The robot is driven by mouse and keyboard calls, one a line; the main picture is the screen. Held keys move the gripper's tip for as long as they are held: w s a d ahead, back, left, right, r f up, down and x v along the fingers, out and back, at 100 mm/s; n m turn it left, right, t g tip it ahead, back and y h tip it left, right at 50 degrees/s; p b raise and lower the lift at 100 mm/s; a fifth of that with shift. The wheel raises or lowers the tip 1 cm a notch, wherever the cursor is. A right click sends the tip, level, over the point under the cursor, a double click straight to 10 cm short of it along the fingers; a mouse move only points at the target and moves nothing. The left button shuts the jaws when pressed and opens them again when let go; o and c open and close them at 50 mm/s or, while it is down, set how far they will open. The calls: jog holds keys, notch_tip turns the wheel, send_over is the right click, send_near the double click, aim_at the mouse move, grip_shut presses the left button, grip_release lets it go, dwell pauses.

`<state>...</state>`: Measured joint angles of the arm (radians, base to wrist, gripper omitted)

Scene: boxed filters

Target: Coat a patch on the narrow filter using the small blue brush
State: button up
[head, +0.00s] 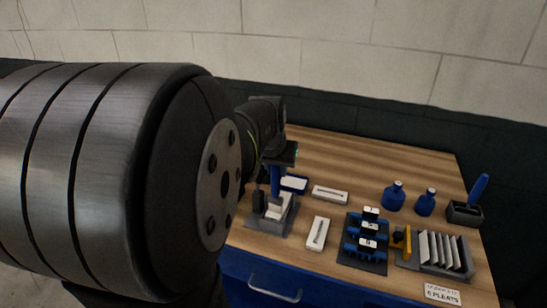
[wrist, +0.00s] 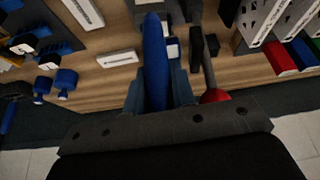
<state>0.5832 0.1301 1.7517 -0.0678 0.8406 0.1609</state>
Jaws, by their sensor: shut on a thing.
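My gripper (head: 278,160) is shut on a blue brush (head: 275,181) and points down above the grey fixture (head: 268,228). In the wrist view the blue brush handle (wrist: 154,60) stands up between my jaws (wrist: 158,88). A white filter block (head: 277,208) sits in the fixture, just below the brush. I cannot read the filter's width.
A dark clamp (head: 258,201) stands at the fixture's left; its red knob (wrist: 214,96) is close to my jaws.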

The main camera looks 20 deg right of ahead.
jog(key=shift+s+a, duration=0.9)
jog(key=w+d+r, duration=0.3)
jog(key=r, duration=0.5)
dwell(0.4)
